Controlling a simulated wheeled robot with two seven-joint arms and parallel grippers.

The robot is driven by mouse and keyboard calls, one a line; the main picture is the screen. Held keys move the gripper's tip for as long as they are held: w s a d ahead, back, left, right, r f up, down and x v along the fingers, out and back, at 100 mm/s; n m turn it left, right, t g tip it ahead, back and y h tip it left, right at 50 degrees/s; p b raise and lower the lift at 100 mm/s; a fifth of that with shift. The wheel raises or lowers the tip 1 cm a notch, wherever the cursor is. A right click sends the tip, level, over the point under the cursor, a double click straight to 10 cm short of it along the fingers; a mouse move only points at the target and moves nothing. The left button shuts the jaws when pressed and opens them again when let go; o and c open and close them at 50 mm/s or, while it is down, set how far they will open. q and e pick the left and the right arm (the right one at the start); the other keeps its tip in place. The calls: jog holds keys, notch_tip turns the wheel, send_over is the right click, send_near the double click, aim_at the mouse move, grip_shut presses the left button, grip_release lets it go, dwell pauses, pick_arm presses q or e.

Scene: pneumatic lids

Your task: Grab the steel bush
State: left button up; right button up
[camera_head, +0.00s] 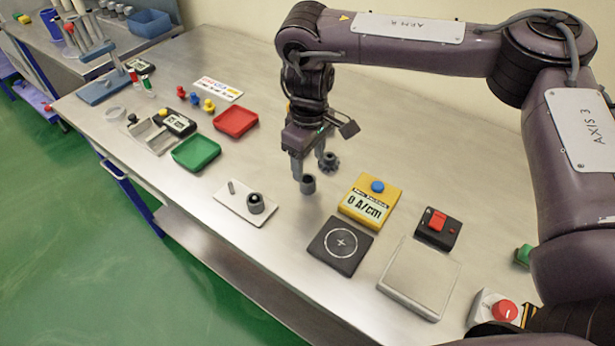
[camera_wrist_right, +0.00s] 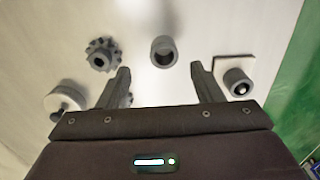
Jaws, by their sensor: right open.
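The steel bush (camera_head: 308,185) is a small grey hollow cylinder standing upright on the steel bench. In the right wrist view the bush (camera_wrist_right: 163,50) shows its open bore, beyond the fingertips and roughly midway between them. My right gripper (camera_head: 309,168) hangs above the bench with its fingers apart and empty, close to the bush. In the right wrist view my right gripper (camera_wrist_right: 161,74) shows both fingers, with clear bench between them. My left gripper is in neither view.
A grey gear (camera_head: 329,161) stands close behind the bush. A white plate (camera_head: 236,198) with a pin and a dark ring lies to the left. A yellow meter (camera_head: 371,200) and a black pad (camera_head: 340,247) lie to the right. Green (camera_head: 196,152) and red trays stand farther back.

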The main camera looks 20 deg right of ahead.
aim_at(308, 179)
jog(key=f, duration=0.1)
jog(key=f+p, duration=0.1)
jog(key=f, duration=0.1)
jog(key=shift+s+a, duration=0.2)
jog(key=shift+s, duration=0.15)
jog(key=shift+w+f+p, duration=0.2)
jog(key=shift+f+p, duration=0.25)
jog(key=shift+f, duration=1.1)
jog(key=c, duration=0.8)
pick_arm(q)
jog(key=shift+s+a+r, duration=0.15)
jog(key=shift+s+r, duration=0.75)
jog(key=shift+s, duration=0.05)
pick_arm(e)
jog(key=c, duration=0.4)
jog(key=shift+o, duration=0.2)
